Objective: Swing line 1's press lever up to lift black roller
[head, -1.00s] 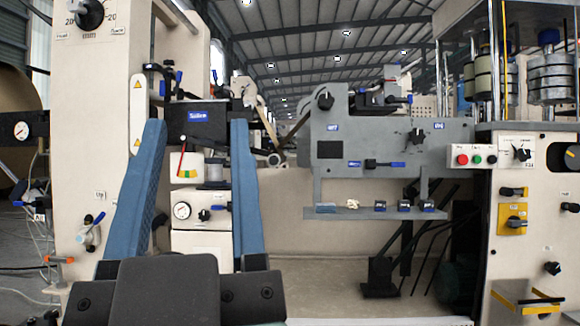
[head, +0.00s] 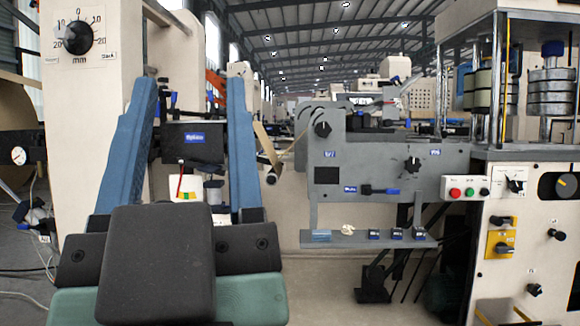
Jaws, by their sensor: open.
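My gripper (head: 190,84) reaches forward on the left of the head view. Its two long blue fingers stand wide apart, with nothing held between them. A black box with a blue label (head: 195,142) shows in the gap, seemingly beyond the fingers. Labels are too small to read, so I cannot tell whether this is line 1's press lever. I cannot make out a black roller for certain.
A cream column with a dial (head: 78,38) stands at the left. A grey shelf (head: 370,241) with small blue-labelled parts juts out below the side plate. A cabinet with push buttons (head: 466,187) and knobs stands at the right. Brown web runs near a pale-ended roller (head: 266,160).

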